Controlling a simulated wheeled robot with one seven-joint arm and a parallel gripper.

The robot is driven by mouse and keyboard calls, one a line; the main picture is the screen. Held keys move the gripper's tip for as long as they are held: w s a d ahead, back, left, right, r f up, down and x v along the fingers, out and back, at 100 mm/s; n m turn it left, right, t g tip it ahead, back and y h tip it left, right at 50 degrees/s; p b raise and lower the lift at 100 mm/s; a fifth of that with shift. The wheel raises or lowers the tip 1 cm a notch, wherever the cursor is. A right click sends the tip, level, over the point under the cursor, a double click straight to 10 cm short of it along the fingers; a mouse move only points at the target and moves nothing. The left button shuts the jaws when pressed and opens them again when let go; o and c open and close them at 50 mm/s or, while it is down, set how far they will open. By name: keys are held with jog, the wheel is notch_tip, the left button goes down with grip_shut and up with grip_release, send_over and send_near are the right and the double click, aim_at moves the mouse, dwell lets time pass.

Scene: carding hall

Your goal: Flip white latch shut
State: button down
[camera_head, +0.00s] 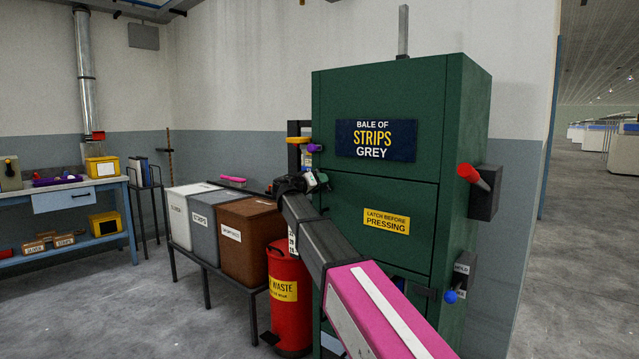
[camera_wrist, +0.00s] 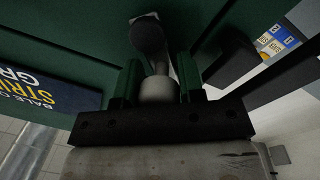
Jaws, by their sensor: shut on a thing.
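The white latch (camera_wrist: 158,90) shows in the wrist view as a pale rounded knob on a short stem, with a dark round part beyond it, against the green press. My gripper (camera_wrist: 159,84) has its two green fingers on either side of the pale knob and is shut on it. In the head view my gripper (camera_head: 316,181) is at the left edge of the green press (camera_head: 385,90). My own arm and gripper hide the latch there, so its angle is hard to tell.
A purple-ended handle (camera_head: 314,148) sits just above my gripper. A red waste bin (camera_head: 290,315) stands below my arm, beside a bench with a brown box (camera_head: 250,240). A red lever (camera_head: 470,174) and blue knob (camera_head: 450,296) are on the press's right side.

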jog(key=c, duration=0.8)
grip_release()
jog(key=shift+o, duration=0.2)
